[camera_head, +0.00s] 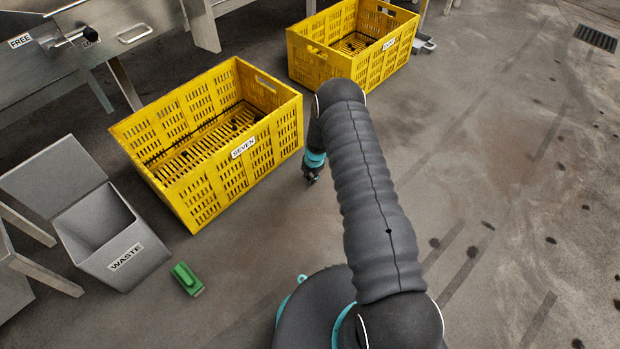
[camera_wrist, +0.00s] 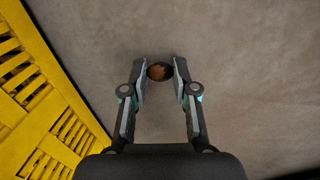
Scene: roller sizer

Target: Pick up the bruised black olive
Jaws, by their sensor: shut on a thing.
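My gripper (camera_wrist: 160,77) is shut on the bruised black olive (camera_wrist: 160,71), a small dark round fruit with a reddish-brown patch. The olive sits between the fingertips in the wrist view, over bare floor. In the head view my gripper (camera_head: 311,176) points down beside the right end of the yellow crate labelled SEVEN (camera_head: 290,124). The olive cannot be made out in the head view.
The crate's wall also shows at the left of the wrist view (camera_wrist: 62,75). A second yellow crate (camera_head: 375,62) stands behind. A grey WASTE bin (camera_head: 150,262) and a green object (camera_head: 187,279) are at left. Dark spots dot the floor at right, which is otherwise open.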

